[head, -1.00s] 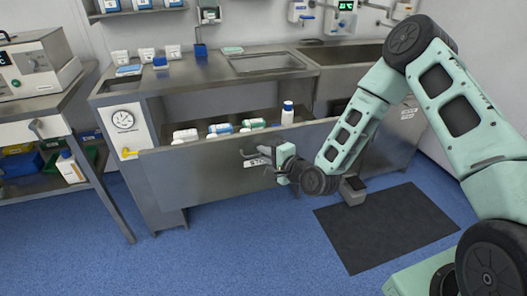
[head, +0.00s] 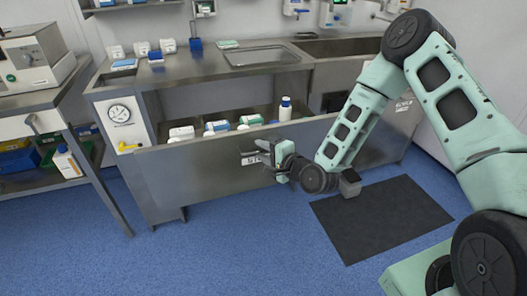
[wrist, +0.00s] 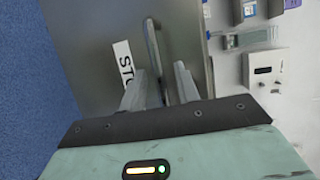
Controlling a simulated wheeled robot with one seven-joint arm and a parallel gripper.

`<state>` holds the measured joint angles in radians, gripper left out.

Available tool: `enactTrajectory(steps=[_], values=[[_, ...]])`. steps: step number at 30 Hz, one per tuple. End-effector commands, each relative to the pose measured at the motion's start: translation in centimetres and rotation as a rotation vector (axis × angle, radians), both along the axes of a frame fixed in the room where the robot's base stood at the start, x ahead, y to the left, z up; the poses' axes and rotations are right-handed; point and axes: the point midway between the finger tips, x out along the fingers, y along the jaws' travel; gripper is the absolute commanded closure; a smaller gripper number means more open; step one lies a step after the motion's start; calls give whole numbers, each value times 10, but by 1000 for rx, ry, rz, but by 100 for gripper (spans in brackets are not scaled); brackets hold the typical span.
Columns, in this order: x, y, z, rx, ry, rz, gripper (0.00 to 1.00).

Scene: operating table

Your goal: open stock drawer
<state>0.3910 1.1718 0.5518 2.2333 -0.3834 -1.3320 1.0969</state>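The stock drawer (head: 205,172) is pulled out of the steel counter unit, with its front standing clear of the cabinet. Several white and blue-labelled bottles and packs (head: 216,127) show inside it. Its bar handle (wrist: 152,45) is on the front, beside a white label (wrist: 125,62) partly hidden by a finger. My gripper (head: 262,153) is at the drawer front. In the wrist view my gripper (wrist: 160,88) has its fingers apart, one on each side of the handle, with a gap visible. Whether a finger touches the bar is unclear.
A dark floor mat (head: 382,218) lies right of the drawer. A side table (head: 40,100) with a device stands at the left. The counter top (head: 215,72) holds small boxes and a sink. Blue floor in front of the drawer is clear.

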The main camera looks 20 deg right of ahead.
Motion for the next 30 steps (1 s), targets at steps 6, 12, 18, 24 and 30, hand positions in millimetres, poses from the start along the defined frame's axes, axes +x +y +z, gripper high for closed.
enactTrajectory(steps=[6,12,18,24,30], values=[[-1,0,0,1,-1,1,68],[-19,-8,3,0,2,0,68],[-59,-25,11,1,3,0,68],[-103,-43,24,2,6,-1,68],[-122,-52,32,2,4,-1,68]])
